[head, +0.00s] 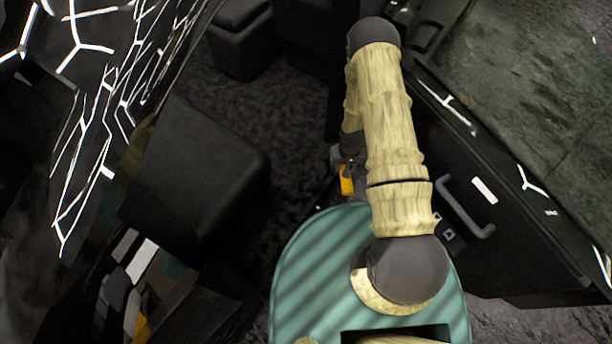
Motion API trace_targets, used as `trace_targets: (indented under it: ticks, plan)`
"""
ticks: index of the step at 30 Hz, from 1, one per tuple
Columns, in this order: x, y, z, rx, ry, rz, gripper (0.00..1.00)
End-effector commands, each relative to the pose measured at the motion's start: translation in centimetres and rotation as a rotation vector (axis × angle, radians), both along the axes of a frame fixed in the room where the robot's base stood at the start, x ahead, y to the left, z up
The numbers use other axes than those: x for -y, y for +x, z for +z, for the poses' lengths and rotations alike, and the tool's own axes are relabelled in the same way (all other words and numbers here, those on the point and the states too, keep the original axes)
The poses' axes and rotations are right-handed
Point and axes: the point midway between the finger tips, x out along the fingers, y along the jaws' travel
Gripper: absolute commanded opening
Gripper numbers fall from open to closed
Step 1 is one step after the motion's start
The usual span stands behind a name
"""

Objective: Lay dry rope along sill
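My pale, wood-patterned arm rises from my green base and bends at a dark joint near the top of the head view. What looks like my gripper (346,178) is a small dark, grey and orange part just left of the upper arm, mostly hidden behind it. Its fingers are too small and covered to tell open from shut, or whether they hold anything. I see no dry rope, and I cannot pick out the sill with certainty.
A black door-like panel (520,222) with a grey handle (468,212) stands close on the right. Dark padded blocks (195,170) stand on the left and at the top. White glowing line patterns (85,150) cover the left side. Dark carpeted floor (295,130) lies open between them.

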Motion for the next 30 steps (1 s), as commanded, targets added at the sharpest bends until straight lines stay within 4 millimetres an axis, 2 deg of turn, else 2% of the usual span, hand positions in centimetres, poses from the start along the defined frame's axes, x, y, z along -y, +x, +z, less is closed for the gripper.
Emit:
trace_targets:
  ticks: [11, 23, 30]
  plan:
    - [-0.2, 0.2, -0.7, 0.001, 0.000, -0.011, 0.09]
    - [-2.2, 1.6, -5.2, 0.002, 0.001, -0.158, 0.09]
    - [-4.1, 2.3, -7.7, 0.002, 0.001, -0.262, 0.09]
